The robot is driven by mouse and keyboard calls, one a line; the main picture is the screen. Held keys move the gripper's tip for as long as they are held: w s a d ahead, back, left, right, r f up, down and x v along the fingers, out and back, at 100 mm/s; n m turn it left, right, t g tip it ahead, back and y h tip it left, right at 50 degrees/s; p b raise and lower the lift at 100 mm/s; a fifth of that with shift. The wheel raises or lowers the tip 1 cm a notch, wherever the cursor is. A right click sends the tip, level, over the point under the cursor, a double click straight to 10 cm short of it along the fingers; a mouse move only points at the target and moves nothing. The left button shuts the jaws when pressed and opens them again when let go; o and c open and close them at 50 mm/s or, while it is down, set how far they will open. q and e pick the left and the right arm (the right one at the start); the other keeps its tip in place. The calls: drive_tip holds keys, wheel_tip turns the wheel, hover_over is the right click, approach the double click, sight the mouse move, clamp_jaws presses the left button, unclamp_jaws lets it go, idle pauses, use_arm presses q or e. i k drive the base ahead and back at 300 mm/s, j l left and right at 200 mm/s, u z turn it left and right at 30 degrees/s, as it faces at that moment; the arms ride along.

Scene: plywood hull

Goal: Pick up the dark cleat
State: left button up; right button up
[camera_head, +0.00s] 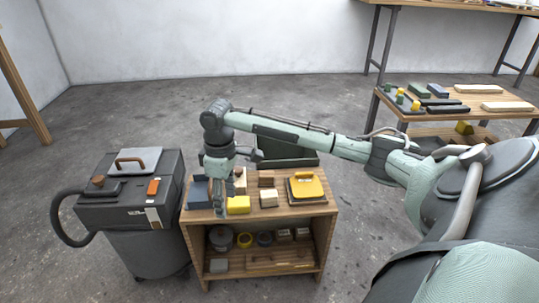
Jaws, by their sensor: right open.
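My right arm reaches in from the right, and its gripper (220,208) points down over the left part of a small wooden cart (290,212). The gripper is open, with its fingers low near the cart top. I cannot tell for sure which piece is the dark cleat. A dark blue block (198,190) stands at the cart's left edge, just left of the gripper and partly hidden by it. A yellow block (239,205) lies just right of the fingers. My left gripper is not in view.
Wooden blocks (268,198) and a yellow-handled tool (307,187) share the cart top, with a dark bin (286,155) behind. A grey vacuum (132,205) with a hose stands left. A second table (460,118) with dark bars and pale strips is at right.

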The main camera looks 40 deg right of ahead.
sight(266, 180)
drive_tip(key=l+u, duration=0.3)
drive_tip(key=l, duration=1.1)
drive_tip(key=k, duration=0.05)
